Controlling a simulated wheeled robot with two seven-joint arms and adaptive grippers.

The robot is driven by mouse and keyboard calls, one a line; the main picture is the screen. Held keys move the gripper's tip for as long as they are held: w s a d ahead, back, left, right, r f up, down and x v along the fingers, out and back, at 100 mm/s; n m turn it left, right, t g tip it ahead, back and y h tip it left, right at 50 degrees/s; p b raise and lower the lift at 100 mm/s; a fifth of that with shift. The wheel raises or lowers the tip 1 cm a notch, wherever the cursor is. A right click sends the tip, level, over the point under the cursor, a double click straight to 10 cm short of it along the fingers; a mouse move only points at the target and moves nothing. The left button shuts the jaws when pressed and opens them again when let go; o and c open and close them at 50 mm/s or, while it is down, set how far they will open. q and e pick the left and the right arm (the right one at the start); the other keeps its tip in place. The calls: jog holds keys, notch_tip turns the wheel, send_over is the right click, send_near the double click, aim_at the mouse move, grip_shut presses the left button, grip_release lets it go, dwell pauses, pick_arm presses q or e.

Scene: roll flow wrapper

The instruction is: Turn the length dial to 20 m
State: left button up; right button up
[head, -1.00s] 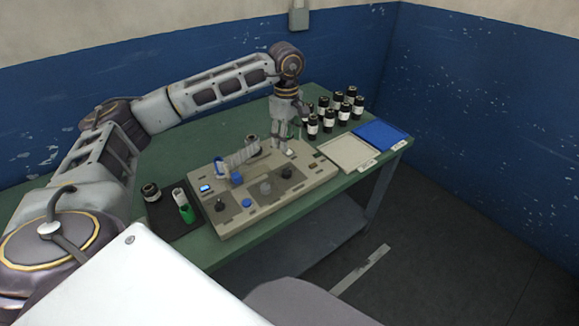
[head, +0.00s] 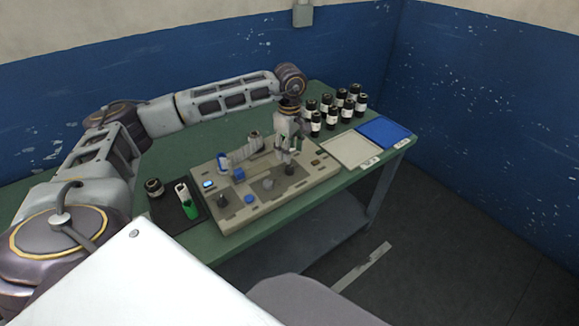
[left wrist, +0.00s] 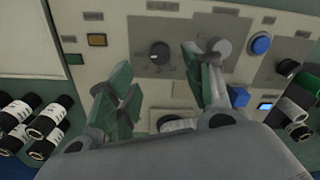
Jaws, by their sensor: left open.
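The wrapper's panel (head: 322,176) lies on the green table. A black dial with a white mark (left wrist: 160,53) sits on it; it shows in the head view as a dark knob (head: 290,170). Its scale is too small to read, so I cannot tell the set length. A second black knob (head: 224,201) is at the panel's left end, with a grey knob (head: 268,184) between them. My left gripper (head: 286,158) is open, its fingers pointing down close to the right-hand black dial. In the left wrist view the dial shows between the fingertips (left wrist: 157,66), apparently untouched.
A blue button (head: 249,199), a blue block (head: 239,174) and a small lit display (head: 208,184) are on the panel. Several black jars (head: 332,118) stand behind. A beige tray (head: 345,163) and a blue tray (head: 398,130) lie to the right. A dark mat (head: 165,214) is left.

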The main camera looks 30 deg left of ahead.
aim_at(290, 168)
pick_arm(q)
jog(key=shift+f, duration=3.9)
jog(key=c, duration=1.1)
